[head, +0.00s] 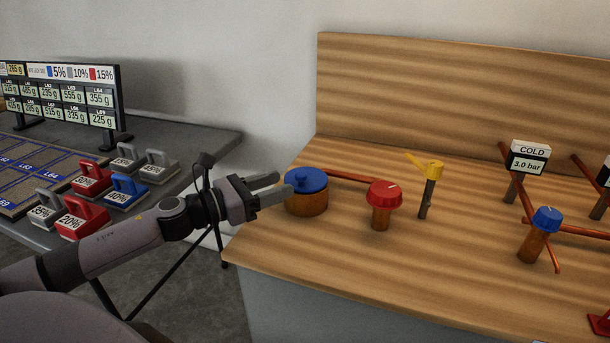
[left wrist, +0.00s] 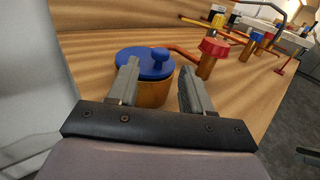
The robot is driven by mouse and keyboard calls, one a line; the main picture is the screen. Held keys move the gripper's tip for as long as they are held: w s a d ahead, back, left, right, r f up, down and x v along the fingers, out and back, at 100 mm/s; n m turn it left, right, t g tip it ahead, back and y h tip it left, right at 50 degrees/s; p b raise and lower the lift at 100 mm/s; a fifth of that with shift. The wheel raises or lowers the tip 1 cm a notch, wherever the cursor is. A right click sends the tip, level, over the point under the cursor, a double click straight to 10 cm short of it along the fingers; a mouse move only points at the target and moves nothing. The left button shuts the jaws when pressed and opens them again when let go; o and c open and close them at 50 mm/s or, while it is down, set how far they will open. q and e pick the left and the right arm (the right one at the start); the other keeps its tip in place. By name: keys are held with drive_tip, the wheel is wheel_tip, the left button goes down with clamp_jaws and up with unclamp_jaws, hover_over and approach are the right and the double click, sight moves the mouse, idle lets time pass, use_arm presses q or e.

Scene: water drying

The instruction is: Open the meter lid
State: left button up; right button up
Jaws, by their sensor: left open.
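The water meter (head: 307,202) is a round brass-coloured body on the wooden bench, with a blue lid (head: 307,180) lying closed on top. The lid has a small blue knob, clear in the left wrist view (left wrist: 160,54). My left gripper (head: 272,188) is open and empty, just left of the meter with its fingers pointing at the lid. In the left wrist view the fingers (left wrist: 158,88) spread in front of the meter, and the left one overlaps the lid's edge. I cannot tell whether it touches. My right gripper is not in view.
A red-capped valve (head: 384,194) stands right of the meter, joined by a copper pipe. A yellow-handled valve (head: 429,178), a blue-capped valve (head: 545,222) and a COLD gauge sign (head: 529,157) stand farther right. A grey table (head: 195,145) with coloured weights is at left. The bench front is clear.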

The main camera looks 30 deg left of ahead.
sight(296, 179)
use_arm(q)
drive_tip(key=shift+p+x, duration=0.6)
drive_tip(key=shift+x, duration=2.6)
clamp_jaws()
